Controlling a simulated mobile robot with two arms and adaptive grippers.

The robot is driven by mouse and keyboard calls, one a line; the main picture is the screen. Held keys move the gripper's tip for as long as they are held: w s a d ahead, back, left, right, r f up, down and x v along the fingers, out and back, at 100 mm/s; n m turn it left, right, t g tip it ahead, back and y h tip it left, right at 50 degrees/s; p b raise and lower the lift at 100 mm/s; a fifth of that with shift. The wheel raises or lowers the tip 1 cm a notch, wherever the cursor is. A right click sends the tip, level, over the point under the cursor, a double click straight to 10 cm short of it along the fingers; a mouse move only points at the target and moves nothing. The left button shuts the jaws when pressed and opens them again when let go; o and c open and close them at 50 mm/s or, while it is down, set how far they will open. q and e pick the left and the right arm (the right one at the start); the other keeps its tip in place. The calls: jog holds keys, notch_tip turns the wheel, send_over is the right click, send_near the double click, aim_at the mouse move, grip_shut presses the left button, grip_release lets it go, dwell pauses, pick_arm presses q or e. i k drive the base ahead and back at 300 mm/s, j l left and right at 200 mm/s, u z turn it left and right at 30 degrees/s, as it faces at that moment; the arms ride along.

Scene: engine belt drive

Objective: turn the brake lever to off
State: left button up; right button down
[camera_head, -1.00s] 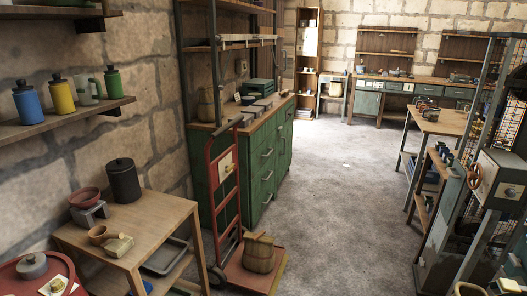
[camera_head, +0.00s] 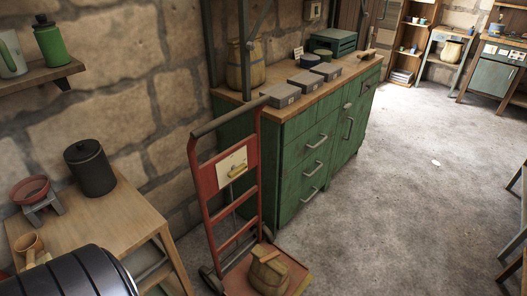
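A red hand truck (camera_head: 203,190) stands upright in front of the green cabinet. A pale plate (camera_head: 226,163) is fixed across its upper frame. A small brass-yellow lever (camera_head: 236,171) sits on this plate, apparently lying close to sideways; it looks like the brake lever. Any marks on the plate are too small to read. A dark ribbed part at the bottom left seems to be my own arm. Neither of my grippers shows, and nothing of mine touches the lever.
A wooden table (camera_head: 120,222) with a black canister (camera_head: 90,167) stands at left. The green cabinet (camera_head: 295,165) is behind the truck.

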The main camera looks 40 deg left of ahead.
aim_at(236, 170)
jog(key=i+l+u, duration=0.1)
jog(key=i+u, duration=0.4)
jog(key=i+l+u, duration=0.25)
jog(key=i+u, duration=0.2)
jog(key=i+l+u, duration=0.3)
jog(key=u, duration=0.2)
jog(key=l, duration=0.1)
